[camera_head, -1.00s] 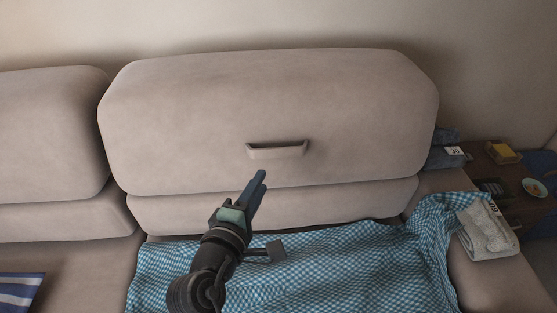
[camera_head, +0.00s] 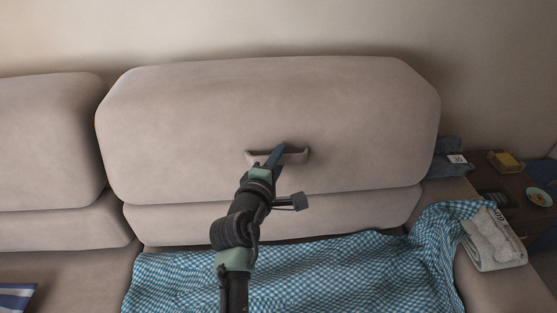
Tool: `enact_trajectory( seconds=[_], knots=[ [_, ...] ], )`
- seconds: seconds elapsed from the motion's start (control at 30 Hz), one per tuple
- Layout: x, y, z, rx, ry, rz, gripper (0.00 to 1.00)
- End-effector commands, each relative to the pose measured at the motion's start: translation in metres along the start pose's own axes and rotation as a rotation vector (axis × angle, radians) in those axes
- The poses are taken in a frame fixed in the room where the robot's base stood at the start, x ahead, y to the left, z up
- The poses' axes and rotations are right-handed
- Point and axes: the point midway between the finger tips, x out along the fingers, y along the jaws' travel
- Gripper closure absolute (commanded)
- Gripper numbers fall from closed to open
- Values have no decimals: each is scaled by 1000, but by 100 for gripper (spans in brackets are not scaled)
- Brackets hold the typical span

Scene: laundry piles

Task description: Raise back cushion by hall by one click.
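The large beige back cushion (camera_head: 200,130) fills the middle of the view, with a pale pull handle (camera_head: 297,157) low on its front face. The fingers appear close together. I cannot tell whether they are around the handle or only in front of it, as the wrist and fingers hide part of it. A lower beige section (camera_head: 340,210) of the sofa back lies below the cushion.
Another back cushion (camera_head: 45,140) stands to the left. A blue checked cloth (camera_head: 330,270) covers the seat, with a grey folded towel (camera_head: 494,240) at its right.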

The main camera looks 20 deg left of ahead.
Motion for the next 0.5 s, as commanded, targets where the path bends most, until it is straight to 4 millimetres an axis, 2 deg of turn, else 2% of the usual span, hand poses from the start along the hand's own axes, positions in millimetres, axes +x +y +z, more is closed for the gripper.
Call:
enact_trajectory(
  seconds=[0.17, 0.33, 0.5],
  knots=[
    [0, 0, 0, 0, 0, 0, 70],
    [0, 0, 0, 0, 0, 0, 100],
    [0, 0, 0, 0, 0, 0, 100]
  ],
)
